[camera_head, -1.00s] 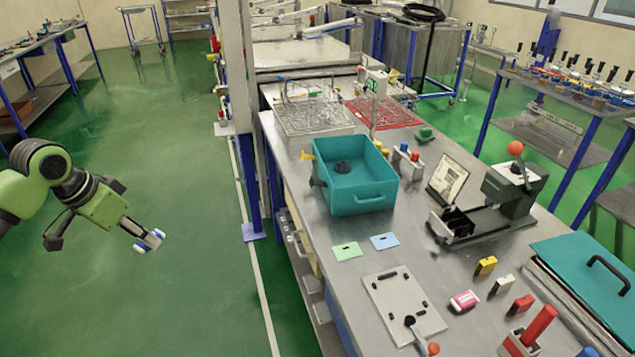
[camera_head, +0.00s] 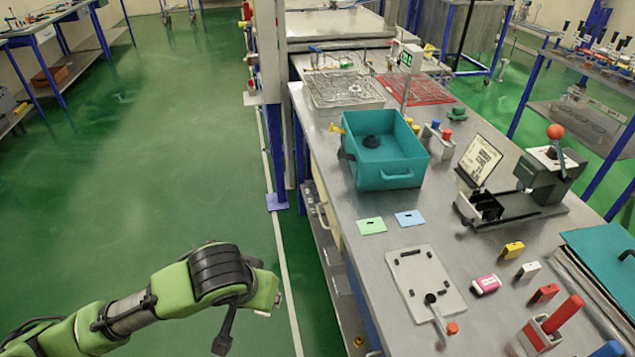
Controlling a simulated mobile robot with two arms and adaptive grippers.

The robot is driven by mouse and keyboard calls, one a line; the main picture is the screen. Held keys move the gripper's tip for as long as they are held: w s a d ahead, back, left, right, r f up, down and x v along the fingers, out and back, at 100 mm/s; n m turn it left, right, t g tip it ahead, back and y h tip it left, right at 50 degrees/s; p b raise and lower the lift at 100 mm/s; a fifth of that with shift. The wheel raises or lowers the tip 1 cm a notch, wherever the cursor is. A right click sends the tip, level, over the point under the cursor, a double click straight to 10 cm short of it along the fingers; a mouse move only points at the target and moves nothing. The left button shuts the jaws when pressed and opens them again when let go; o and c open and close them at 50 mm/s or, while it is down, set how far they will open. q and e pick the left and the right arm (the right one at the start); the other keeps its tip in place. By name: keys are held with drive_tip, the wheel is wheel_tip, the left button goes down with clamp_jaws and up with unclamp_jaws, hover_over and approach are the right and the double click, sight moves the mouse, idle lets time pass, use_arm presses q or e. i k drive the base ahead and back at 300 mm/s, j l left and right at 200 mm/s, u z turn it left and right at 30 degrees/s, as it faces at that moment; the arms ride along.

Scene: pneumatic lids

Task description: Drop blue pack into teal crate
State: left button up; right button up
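My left gripper (camera_head: 272,304) is at the lower middle, over the floor to the left of the bench and apart from the crate. The forearm and wrist hide most of its fingers. Small white bits show at its tip; the earlier view shows it shut on a small blue and white pack, which is almost wholly hidden now. My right gripper is not in view.
Green card (camera_head: 372,226) and blue card (camera_head: 409,219) lie before the crate. A grey plate with a lever (camera_head: 427,284), pink and white pack (camera_head: 485,284), yellow block (camera_head: 512,250) and a press (camera_head: 541,175) stand nearby. The bench's left edge lies between gripper and crate.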

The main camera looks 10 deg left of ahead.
sight(373, 157)
drive_tip(key=i+j+z, duration=0.25)
drive_tip(key=j, duration=0.15)
drive_tip(key=j+z, duration=0.25)
drive_tip(key=j, duration=0.15)
drive_tip(key=i+j+z, duration=0.25)
drive_tip(key=j, duration=0.2)
drive_tip(key=j+z, duration=0.25)
drive_tip(key=j, duration=0.15)
